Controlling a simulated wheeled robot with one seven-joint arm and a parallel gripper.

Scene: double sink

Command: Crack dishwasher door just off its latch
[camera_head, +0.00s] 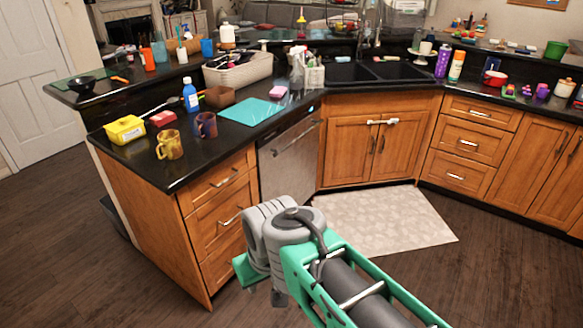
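The dishwasher (288,165) is built into the corner counter, between the wooden drawers on the left and the sink cabinet. Its stainless steel front stands upright and looks flush with the cabinets; a small gap at the latch could not be made out from here. A bar handle (296,137) runs across the top of the door. My arm reaches in from the lower right, and its grey wrist is in front of and below the dishwasher. The end of my gripper (258,275) shows only in part below the wrist, apart from the door. Its fingers are mostly hidden.
Wooden drawers (222,195) stand left of the dishwasher. A pale mat (385,220) lies on the floor before the sink cabinet (375,145). Mugs, bottles and a teal board (252,111) sit on the counter above.

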